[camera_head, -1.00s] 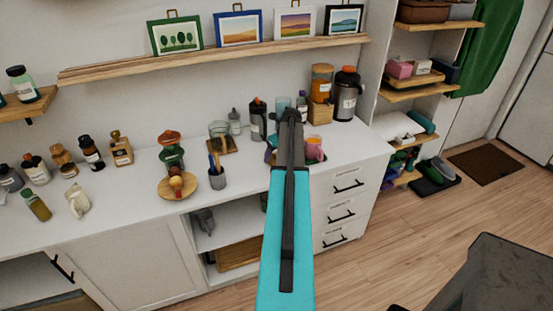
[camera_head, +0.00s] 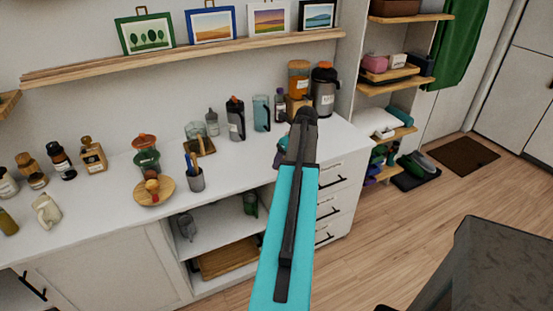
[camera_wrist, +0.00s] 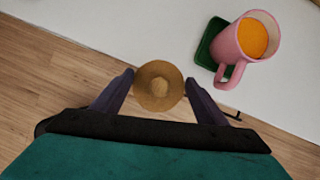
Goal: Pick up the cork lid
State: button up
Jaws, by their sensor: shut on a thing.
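The cork lid (camera_wrist: 158,86) is a round tan disc with a small knob on top. In the wrist view it sits between the two fingers of my gripper (camera_wrist: 159,90), which are shut on it. Behind it in that view are the counter's front edge and the wood floor, so it is out near or past the edge; its exact height I cannot tell.
A pink mug (camera_wrist: 240,50) with orange contents stands on a green coaster (camera_wrist: 206,50) near the lid. The white counter (camera_head: 235,165) also holds a dark carafe (camera_head: 324,95), an orange-filled jar (camera_head: 298,78) and a pen cup (camera_head: 195,180). Open floor (camera_head: 400,220) lies at right.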

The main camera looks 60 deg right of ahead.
jog(key=shift+s+r, duration=0.1)
jog(key=shift+s, duration=0.55)
jog(key=shift+w, duration=0.1)
